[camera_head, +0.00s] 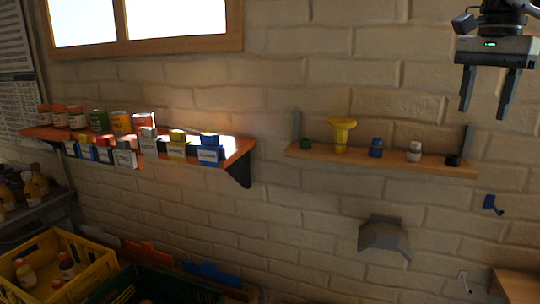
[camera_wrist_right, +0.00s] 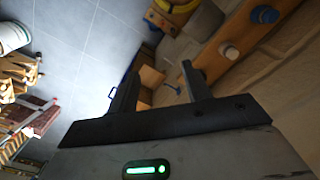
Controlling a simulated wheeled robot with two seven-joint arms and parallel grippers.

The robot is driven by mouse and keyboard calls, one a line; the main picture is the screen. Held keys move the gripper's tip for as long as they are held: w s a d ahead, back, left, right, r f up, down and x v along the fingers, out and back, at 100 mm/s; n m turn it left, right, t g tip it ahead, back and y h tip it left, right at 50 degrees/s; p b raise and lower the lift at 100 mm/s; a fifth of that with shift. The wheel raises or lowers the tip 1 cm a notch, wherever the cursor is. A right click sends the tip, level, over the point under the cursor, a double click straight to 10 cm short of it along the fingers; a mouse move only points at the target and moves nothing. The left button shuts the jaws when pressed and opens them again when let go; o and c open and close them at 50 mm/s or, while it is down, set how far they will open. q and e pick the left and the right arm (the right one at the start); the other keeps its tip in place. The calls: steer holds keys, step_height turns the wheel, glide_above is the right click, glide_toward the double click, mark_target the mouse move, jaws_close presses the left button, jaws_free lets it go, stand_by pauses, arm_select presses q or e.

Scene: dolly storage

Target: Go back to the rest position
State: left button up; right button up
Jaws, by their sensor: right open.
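My right gripper (camera_head: 487,92) hangs at the top right of the head view, fingers pointing down and spread apart with nothing between them. It is in front of the brick wall, above the right end of a small wooden shelf (camera_head: 400,163). In the right wrist view the same gripper (camera_wrist_right: 158,85) shows two separated fingers and an empty gap. My left gripper is not in view.
An orange shelf (camera_head: 235,150) with cans and small boxes is on the wall at left. The wooden shelf holds a yellow funnel-like item (camera_head: 342,130) and small caps. Yellow (camera_head: 95,245) and green crates stand lower left. A grey curved holder (camera_head: 384,238) is on the wall.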

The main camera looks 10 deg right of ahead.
steer(key=w+a+f, duration=0.6)
steer(key=w+f, duration=0.1)
steer(key=f, duration=0.1)
steer(key=w+a+f+g+y, duration=0.25)
steer(key=a+f+y, duration=0.25)
steer(key=a+f, duration=1.25)
steer(key=s+a+f+m+t+y, duration=0.1)
steer(key=s+a+f+m+y, duration=0.35)
steer(key=a, duration=0.55)
steer(key=s+a+f+m+t+y, duration=0.2)
steer(key=s+a+f+m+y, duration=0.25)
steer(key=a, duration=0.45)
steer(key=s+a+f+m+t+y, duration=0.1)
steer(key=s+a+f+m+y, duration=0.1)
steer(key=s+a+m+y, duration=0.45)
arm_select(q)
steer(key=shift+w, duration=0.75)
arm_select(e)
steer(key=s+d+f+n+t+h, duration=0.2)
steer(key=s+d+f+n+h, duration=0.2)
steer(key=n, duration=0.6)
steer(key=s+d+f+n+t+h, duration=0.3)
steer(key=d+f+n+h, duration=0.5)
steer(key=n, duration=0.3)
steer(key=s+d+f+n+t+h, duration=0.3)
steer(key=s+d+f+n+h, duration=0.3)
steer(key=n, duration=0.5)
step_height(320, 180, down, 2)
steer(key=shift+d+f, duration=0.25)
steer(key=shift+d, duration=0.9)
